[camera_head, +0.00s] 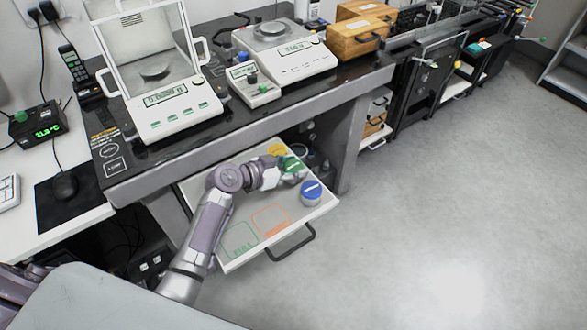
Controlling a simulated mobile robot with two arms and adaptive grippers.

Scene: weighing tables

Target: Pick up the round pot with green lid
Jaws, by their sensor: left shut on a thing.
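The round pot with green lid (291,164) is at the far part of a pulled-out white drawer (290,222) below the weighing bench. My left arm reaches over the drawer from the lower left. My left gripper (289,175) is shut on this pot; its fingers and wrist hide most of the pot's body. I cannot tell whether the pot is touching the drawer floor. My right gripper is not in view.
A blue-lidded pot (312,190) stands close on the right and a yellow-lidded pot (277,150) just behind. Green (240,240) and orange (271,219) outlines mark bare drawer floor in front. The bench edge (240,140) overhangs the drawer's back. Open floor lies right.

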